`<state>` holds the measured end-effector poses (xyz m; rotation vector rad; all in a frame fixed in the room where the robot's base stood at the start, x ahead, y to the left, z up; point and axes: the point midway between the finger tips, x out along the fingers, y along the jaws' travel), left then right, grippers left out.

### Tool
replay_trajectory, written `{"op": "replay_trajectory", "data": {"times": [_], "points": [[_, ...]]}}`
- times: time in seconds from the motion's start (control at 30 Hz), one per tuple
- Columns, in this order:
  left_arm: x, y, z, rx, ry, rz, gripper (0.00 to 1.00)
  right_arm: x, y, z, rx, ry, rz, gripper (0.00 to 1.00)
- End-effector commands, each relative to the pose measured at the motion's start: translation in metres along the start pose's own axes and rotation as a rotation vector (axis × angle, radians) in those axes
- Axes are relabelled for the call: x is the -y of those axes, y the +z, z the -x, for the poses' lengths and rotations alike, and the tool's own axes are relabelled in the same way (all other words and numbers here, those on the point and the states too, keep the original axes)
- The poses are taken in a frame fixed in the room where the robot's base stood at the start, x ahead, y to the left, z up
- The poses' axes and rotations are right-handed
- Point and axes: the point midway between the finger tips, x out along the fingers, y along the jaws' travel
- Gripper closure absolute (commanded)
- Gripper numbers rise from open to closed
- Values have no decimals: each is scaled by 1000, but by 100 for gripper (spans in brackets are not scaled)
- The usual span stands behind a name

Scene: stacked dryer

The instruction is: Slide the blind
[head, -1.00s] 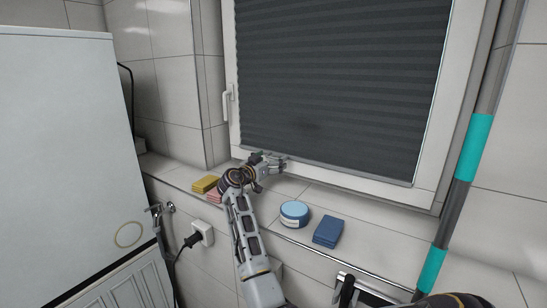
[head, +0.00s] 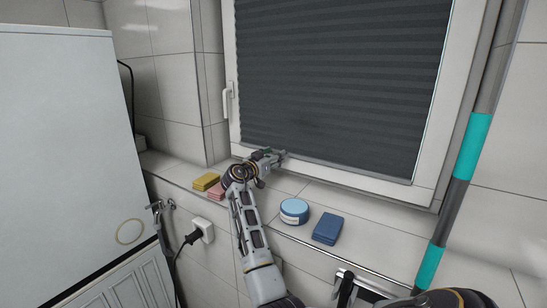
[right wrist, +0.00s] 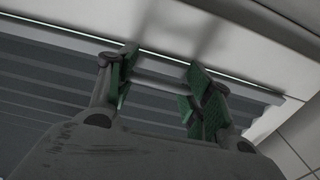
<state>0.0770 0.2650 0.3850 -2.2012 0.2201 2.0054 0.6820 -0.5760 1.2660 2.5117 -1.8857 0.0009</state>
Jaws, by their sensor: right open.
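A dark grey pleated blind (head: 340,75) covers the window pane nearly down to the lower frame. Its thin bottom rail (head: 340,171) runs along the lower edge. My right gripper (head: 277,157) is at the left part of that rail in the head view. In the right wrist view, my right gripper (right wrist: 162,62) is open, with its green finger pads apart. The blind's lower edge (right wrist: 60,45) passes by the fingertips there, and I cannot tell whether they touch it. My left gripper is not in view.
The white window frame (head: 228,60) has a handle (head: 228,103) at left. On the tiled sill are yellow sponges (head: 206,181), a pink sponge (head: 217,192), a round blue tin (head: 294,211) and a blue block (head: 327,230). A white appliance (head: 60,150) stands at left.

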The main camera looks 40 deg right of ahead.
Motion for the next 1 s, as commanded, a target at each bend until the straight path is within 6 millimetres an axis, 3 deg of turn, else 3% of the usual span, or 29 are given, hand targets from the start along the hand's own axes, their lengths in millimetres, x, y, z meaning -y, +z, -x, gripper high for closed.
{"op": "replay_trajectory", "data": {"times": [0.03, 0.23, 0.77, 1.0], "points": [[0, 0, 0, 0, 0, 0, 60, 0, 1, 0, 1, 0, 0, 74], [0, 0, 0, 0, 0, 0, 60, 0, 1, -1, 1, 1, 1, 100], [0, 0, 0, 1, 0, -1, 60, 0, 1, -1, 3, 1, 1, 100], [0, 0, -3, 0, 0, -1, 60, 5, -8, -6, 0, 1, 0, 100]]}}
